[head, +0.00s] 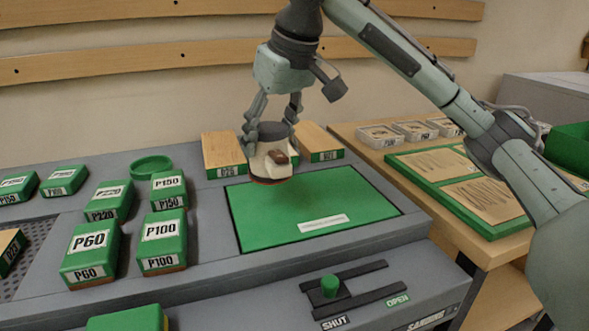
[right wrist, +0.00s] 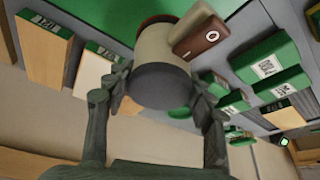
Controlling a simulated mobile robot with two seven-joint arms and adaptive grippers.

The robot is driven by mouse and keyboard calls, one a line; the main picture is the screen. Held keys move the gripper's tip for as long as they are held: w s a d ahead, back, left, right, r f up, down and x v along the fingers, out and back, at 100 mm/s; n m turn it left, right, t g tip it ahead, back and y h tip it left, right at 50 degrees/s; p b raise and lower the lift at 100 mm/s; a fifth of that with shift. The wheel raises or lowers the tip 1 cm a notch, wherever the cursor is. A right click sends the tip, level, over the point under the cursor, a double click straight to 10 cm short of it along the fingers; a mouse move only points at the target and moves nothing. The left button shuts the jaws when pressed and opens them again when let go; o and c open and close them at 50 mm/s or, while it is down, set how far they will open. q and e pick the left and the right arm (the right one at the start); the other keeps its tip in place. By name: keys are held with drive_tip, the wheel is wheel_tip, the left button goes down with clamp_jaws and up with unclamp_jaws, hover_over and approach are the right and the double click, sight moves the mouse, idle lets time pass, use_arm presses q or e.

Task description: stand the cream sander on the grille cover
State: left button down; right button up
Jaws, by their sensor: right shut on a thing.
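The cream sander (head: 268,166) has a grey top, a brown block on its side and a reddish base. It is upright, over the back left part of the flat green panel (head: 275,222), which looks like the grille cover and bears a white label. I cannot tell whether its base touches the panel. My right gripper (head: 270,130) is shut on the sander's grey top from above. In the right wrist view the sander (right wrist: 160,62) sits between the two fingers (right wrist: 163,98). My left gripper is not in view.
Wooden-topped blocks (head: 223,153) stand behind the panel on both sides. Several green P-labelled blocks (head: 163,240) and a green ring (head: 151,165) are on the left. A perforated grille (head: 35,262) shows at far left. A slider with a green knob (head: 330,286) is in front, between SHUT and OPEN.

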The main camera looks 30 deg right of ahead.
drive_tip(key=shift+s+d+f, duration=0.25)
drive_tip(key=shift+d+f, duration=0.4)
drive_tip(key=shift+f, duration=0.45)
drive_tip(key=shift+s+d+f, duration=0.3)
drive_tip(key=shift+d+f, duration=0.3)
drive_tip(key=shift+f, duration=0.5)
drive_tip(key=shift+s+d+f, duration=0.25)
drive_tip(key=shift+d+f, duration=0.4)
drive_tip(key=shift+f, duration=0.45)
drive_tip(key=o, duration=1.2)
drive_tip(key=v, duration=1.2)
drive_tip(key=shift+r, duration=0.1)
